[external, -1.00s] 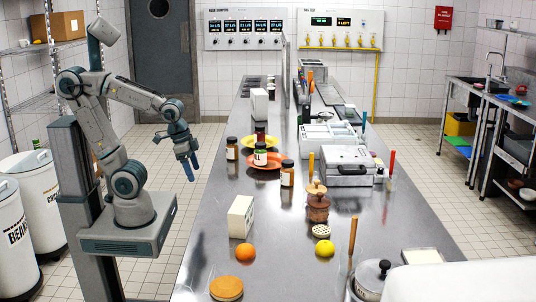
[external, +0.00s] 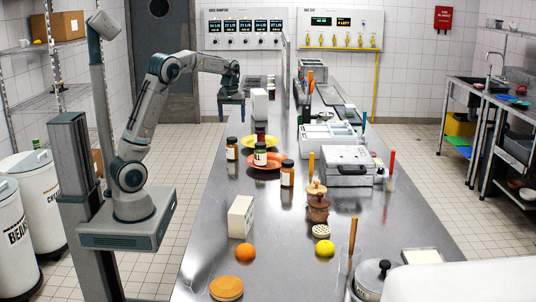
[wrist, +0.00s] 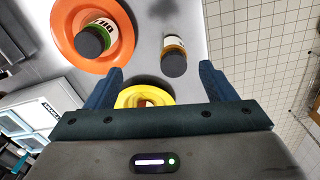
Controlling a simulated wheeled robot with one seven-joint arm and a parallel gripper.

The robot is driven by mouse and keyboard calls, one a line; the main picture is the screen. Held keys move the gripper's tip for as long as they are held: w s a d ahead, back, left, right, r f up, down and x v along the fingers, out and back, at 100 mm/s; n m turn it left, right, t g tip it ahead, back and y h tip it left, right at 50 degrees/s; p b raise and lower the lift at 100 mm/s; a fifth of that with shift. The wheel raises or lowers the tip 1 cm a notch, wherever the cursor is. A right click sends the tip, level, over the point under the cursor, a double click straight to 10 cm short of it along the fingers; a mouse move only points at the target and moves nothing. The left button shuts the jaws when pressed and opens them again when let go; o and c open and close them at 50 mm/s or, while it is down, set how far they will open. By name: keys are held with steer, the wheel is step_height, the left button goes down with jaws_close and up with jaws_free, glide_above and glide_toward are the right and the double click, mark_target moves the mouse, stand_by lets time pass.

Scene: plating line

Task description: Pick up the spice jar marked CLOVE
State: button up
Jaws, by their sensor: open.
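Several dark-lidded spice jars stand on the steel counter. One jar (external: 232,149) stands at the left edge; it seems to be the amber jar (wrist: 174,52) ahead of my fingers in the wrist view. A green-banded jar (external: 261,154) stands on the orange plate (external: 279,165); its partly visible label seems to read DILL (wrist: 101,30). A reddish jar (external: 261,135) stands on the yellow plate (external: 246,143). Another amber jar (external: 287,174) stands nearest. I cannot read CLOVE on any label. My gripper (external: 231,102) is open and empty, above the counter's far left side.
A white box (external: 260,103) stands close to the right of my gripper. A grey case (external: 347,168) and a white tray unit (external: 327,138) line the right side. A cream box (external: 241,217), an orange (external: 245,252) and a lemon (external: 324,248) stand nearer. The counter's left strip is largely clear.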

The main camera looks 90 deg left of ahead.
mark_target(232, 138)
steer(key=shift+n, duration=0.7)
steer(key=a+f, duration=0.1)
steer(key=f, duration=0.2)
steer(key=s+a+f, duration=0.1)
steer(key=a+f, duration=0.1)
steer(key=f, duration=0.1)
steer(key=a+f, duration=0.1)
steer(key=f, duration=0.2)
steer(key=shift+s+a+f+p, duration=0.15)
steer(key=shift+s+a+p, duration=0.05)
steer(key=shift+s+p, duration=0.15)
steer(key=f, duration=0.1)
steer(key=f+p, duration=0.1)
steer(key=f, duration=0.2)
steer(key=shift+w+a+f, duration=0.1)
steer(key=shift+w+a, duration=0.1)
steer(key=shift+w, duration=0.2)
steer(key=shift+f, duration=0.5)
steer(key=c, duration=1.2)
